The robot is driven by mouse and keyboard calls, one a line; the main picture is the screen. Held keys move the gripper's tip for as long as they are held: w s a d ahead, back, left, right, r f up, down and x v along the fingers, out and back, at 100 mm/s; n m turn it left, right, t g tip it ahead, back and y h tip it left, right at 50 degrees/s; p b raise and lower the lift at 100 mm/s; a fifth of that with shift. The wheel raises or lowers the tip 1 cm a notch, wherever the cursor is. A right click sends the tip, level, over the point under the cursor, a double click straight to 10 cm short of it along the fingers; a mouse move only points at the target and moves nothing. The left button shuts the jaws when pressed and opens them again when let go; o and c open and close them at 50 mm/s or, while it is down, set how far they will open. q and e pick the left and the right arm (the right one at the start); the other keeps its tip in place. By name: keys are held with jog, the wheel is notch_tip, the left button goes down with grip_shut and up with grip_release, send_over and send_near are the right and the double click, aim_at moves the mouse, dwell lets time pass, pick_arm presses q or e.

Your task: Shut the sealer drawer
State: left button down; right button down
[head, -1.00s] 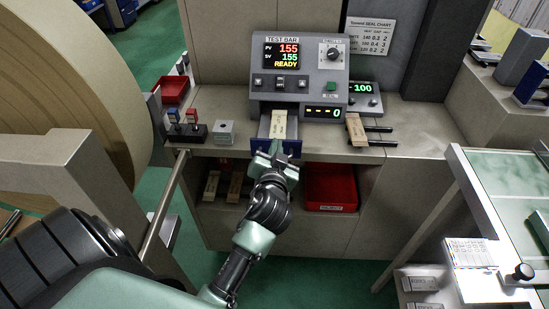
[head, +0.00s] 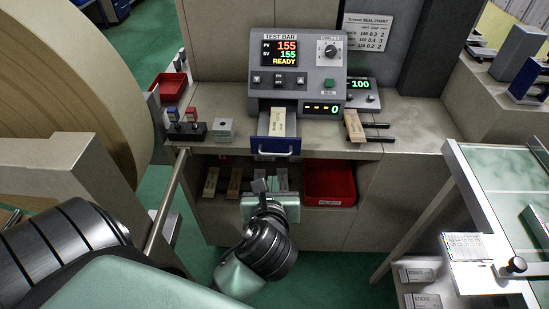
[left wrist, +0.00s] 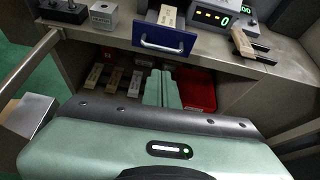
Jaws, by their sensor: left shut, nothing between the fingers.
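The sealer (head: 299,62) stands on the counter, its screen reading 155 and READY. Its drawer (head: 275,146) has a blue front with a pale bar handle and sticks out below the sealer, over the counter's front edge. A pale stick-shaped piece (head: 277,122) lies in the drawer. The left wrist view also shows the drawer front (left wrist: 164,38) with its handle clear. My left gripper (head: 262,190) is shut and empty, below and in front of the drawer, apart from it. Its fingers (left wrist: 161,88) are together in the left wrist view. My right gripper is not in view.
The shelf under the counter holds several wooden pieces (head: 234,184) and a red bin (head: 329,184). A small grey box (head: 224,130) stands to the left. A metal rail (head: 166,205) runs at the left.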

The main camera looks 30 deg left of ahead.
pick_arm(q)
jog(key=x, duration=1.3)
jog(key=shift+w+a+r+m+p, duration=0.15)
jog(key=shift+w+a+m+p, duration=0.15)
jog(key=shift+w, duration=0.1)
jog(key=shift+r, duration=0.1)
jog(key=shift+w+a+r+p, duration=0.1)
jog(key=shift+w+a+p, duration=0.05)
jog(key=shift+w+p, duration=0.15)
jog(key=p, duration=0.5)
send_near(277, 115)
jog(key=s+f, duration=0.1)
jog(key=s+d+f, duration=0.1)
jog(key=s+f, duration=0.1)
jog(key=shift+d, duration=0.3)
jog(key=w+a, duration=0.1)
jog(key=w, duration=0.1)
jog(key=w+a, duration=0.2)
jog(key=w, duration=0.1)
jog(key=w+a, duration=0.2)
jog(key=w, duration=0.1)
jog(key=shift+w+f, duration=0.1)
jog(key=shift+f, duration=0.25)
jog(key=shift+w+r, duration=0.1)
jog(key=shift+r, duration=0.2)
